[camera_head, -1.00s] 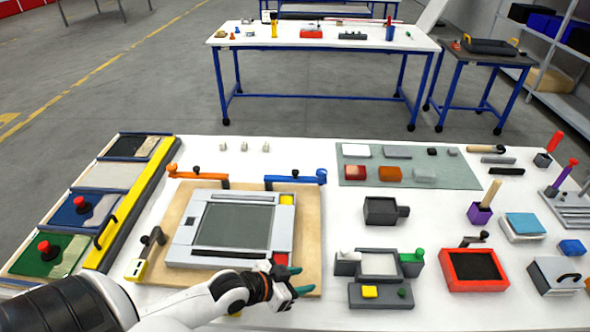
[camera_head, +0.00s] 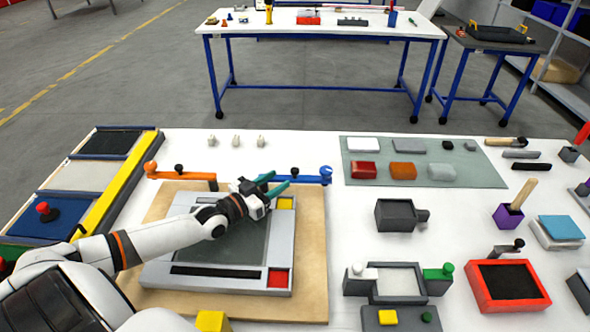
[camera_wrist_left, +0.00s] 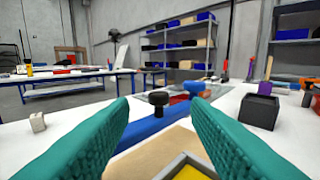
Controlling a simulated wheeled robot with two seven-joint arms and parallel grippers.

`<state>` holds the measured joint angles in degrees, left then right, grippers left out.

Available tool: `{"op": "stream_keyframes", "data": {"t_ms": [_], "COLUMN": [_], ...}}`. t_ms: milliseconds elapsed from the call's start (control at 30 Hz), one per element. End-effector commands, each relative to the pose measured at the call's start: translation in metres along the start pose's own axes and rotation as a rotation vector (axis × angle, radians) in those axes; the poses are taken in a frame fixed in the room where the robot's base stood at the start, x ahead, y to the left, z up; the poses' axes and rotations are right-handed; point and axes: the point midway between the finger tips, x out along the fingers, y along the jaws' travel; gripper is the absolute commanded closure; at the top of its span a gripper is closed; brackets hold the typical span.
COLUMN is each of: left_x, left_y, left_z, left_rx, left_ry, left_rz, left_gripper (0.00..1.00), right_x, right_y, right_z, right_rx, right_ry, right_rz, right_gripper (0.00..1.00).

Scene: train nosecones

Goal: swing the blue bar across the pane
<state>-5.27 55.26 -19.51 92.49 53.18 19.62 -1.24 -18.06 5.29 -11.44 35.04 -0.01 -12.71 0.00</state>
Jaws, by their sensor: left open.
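The blue bar (camera_head: 308,179) lies along the back edge of the tan board (camera_head: 309,253), with a dark knob (camera_head: 294,171) near its middle and a round blue end at the right. The framed pane (camera_head: 241,240) sits on the board. My left gripper (camera_head: 272,184) is open above the frame's back right corner, just at the left end of the bar. In the left wrist view the blue bar (camera_wrist_left: 152,131) and its dark knob (camera_wrist_left: 159,101) show between the open green fingers (camera_wrist_left: 158,135), apart from them. My right gripper is not in view.
An orange bar (camera_head: 185,177) lies at the board's back left. Yellow (camera_head: 285,203) and red (camera_head: 277,279) squares mark the frame's right corners. A green mat (camera_head: 480,175) with several blocks lies to the right. Small white pieces (camera_head: 236,140) stand behind on clear tabletop.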

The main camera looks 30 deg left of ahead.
Motion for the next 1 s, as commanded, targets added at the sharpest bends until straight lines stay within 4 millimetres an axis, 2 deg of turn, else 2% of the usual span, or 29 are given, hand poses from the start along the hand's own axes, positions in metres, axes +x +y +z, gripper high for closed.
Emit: {"op": "stream_keyframes", "data": {"t_ms": [133, 300, 500, 900, 933, 1000], "left_x": [0.026, 0.051, 0.070, 0.076, 0.076, 0.076], "left_y": [0.000, 0.000, 0.000, -0.001, -0.001, -0.001], "left_z": [0.002, 0.002, 0.000, 0.000, 0.000, 0.000], "left_rx": [0.001, 0.003, 0.000, 0.000, 0.000, 0.001], "left_ry": [-0.004, -0.003, -0.001, 0.002, 0.002, 0.001], "left_rz": [0.000, -0.001, 0.000, -0.001, -0.001, -0.001], "left_gripper": [0.56, 0.56, 0.56, 0.56, 0.58, 0.70], "right_x": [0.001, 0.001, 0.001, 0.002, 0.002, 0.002], "right_y": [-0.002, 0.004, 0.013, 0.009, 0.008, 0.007], "right_z": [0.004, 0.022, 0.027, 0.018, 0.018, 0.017], "right_rx": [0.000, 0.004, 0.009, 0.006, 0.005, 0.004], "right_ry": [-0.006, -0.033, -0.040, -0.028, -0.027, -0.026], "right_rz": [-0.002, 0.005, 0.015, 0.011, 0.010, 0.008], "right_gripper": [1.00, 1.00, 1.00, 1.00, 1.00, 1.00]}}
